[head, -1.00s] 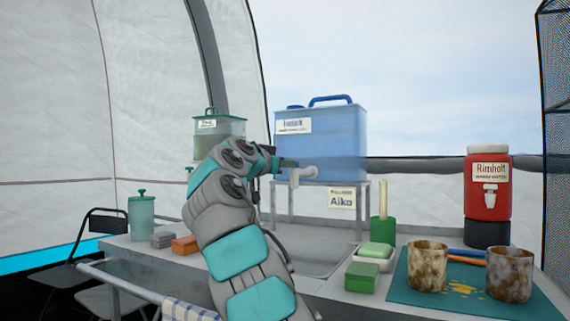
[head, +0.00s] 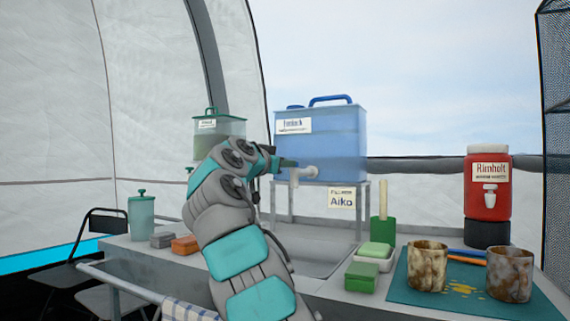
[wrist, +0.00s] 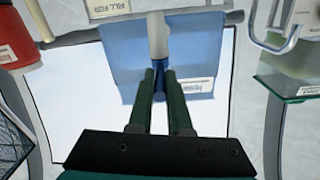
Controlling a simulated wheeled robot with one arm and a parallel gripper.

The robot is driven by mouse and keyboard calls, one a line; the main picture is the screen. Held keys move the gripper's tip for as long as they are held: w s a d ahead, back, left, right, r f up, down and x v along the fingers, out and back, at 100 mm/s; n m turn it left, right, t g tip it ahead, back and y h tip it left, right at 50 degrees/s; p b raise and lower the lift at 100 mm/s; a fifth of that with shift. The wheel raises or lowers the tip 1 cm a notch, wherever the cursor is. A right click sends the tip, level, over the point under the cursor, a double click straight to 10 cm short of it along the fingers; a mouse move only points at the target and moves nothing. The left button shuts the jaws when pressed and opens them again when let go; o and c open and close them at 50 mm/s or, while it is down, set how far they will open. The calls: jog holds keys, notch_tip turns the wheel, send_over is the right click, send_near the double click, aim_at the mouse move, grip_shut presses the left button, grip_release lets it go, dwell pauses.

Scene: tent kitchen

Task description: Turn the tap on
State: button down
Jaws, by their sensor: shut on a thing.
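The blue water container (head: 340,150) with a blue carrying handle stands on a metal stand above the sink. Its white tap (head: 310,172) sticks out low on the front, with the spout pointing down. My gripper (head: 291,163) is at the tap. In the wrist view, which looks upside down, the green fingers of my gripper (wrist: 162,75) are shut on the blue tap lever (wrist: 159,84), beside the white tap (wrist: 157,35). The arm hides part of the stand. No water stream shows below the spout.
The sink basin (head: 325,259) lies below the tap. A red dispenser (head: 487,188) stands at the right. Two mottled mugs (head: 427,267) stand on a teal mat. A green-lidded container (head: 219,140) is behind my arm. Green blocks and a brush stand right of the sink.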

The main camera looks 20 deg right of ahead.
jog(key=b, duration=0.1)
jog(key=n+t+y+b, duration=0.1)
jog(key=b, duration=0.1)
jog(key=shift+s+d+f, duration=0.15)
jog(key=shift+s+f, duration=0.1)
jog(key=shift+f, duration=0.1)
jog(key=n+t+y+b, duration=0.1)
jog(key=t+y+b, duration=0.1)
jog(key=d+n+t+y+b, duration=0.1)
jog(key=shift+s+r+n, duration=0.3)
jog(key=shift+s+r, duration=0.05)
jog(key=shift+s, duration=0.05)
jog(key=c, duration=0.9)
grip_release()
jog(key=shift+o, duration=0.2)
